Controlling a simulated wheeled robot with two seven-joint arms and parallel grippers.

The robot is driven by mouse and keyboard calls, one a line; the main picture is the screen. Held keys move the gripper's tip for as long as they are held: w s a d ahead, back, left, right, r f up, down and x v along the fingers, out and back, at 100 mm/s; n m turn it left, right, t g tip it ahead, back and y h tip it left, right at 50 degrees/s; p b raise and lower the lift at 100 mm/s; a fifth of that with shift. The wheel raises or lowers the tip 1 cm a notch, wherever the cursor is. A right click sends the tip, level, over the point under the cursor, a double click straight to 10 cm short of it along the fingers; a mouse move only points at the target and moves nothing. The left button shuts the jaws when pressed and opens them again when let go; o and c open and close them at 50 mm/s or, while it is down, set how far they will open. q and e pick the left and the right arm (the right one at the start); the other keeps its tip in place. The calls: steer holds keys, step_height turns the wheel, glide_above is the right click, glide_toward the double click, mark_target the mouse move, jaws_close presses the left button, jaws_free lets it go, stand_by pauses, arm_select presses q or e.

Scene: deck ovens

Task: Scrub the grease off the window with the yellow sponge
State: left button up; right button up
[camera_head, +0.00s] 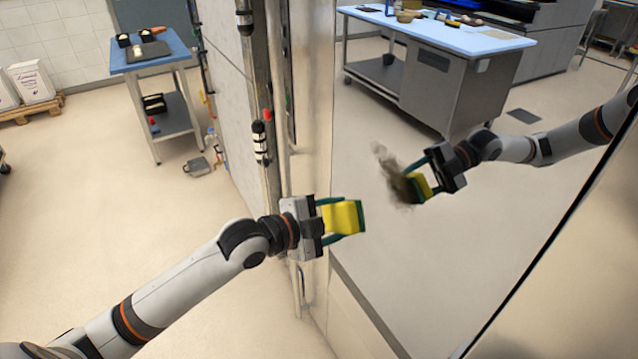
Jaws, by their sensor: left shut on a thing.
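My left gripper (342,219) is shut on the yellow sponge (341,216), which has a dark green face on its right side. The window (490,235) is a reflective pane filling the right of the view. A dark, smudgy grease patch (392,174) shows on it, right of and above the sponge. The sponge's green face points toward the pane, with a visible gap between sponge and its reflection. A mirrored arm, gripper and sponge show in the pane, beside and partly overlapping the grease. My right gripper is not in view.
A metal frame post (312,120) stands at the pane's left edge, close behind my left gripper. A blue-topped cart (180,45) stands at the back left. White sacks (31,82) lie on a pallet at far left. The floor left of the frame is mostly clear.

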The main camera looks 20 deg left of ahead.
arm_select(q)
steer(key=t+h, duration=0.1)
steer(key=t, duration=0.1)
glide_toward(367, 167)
steer(key=a, duration=0.2)
steer(key=shift+d+f, duration=0.3)
steer(key=shift+d, duration=0.1)
steer(key=x, duration=0.1)
steer(key=p+x, duration=0.1)
steer(key=x, duration=0.1)
steer(key=shift+w+d+r, duration=0.15)
steer(key=shift+d, duration=0.15)
steer(key=shift+w+d, duration=0.45)
steer(key=shift+w, duration=0.05)
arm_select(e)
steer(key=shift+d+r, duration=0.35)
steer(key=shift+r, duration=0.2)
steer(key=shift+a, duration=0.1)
arm_select(q)
steer(key=shift+x, duration=0.9)
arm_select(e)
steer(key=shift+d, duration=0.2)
arm_select(q)
steer(key=shift+s+d+r, duration=0.1)
steer(key=shift+d, duration=0.05)
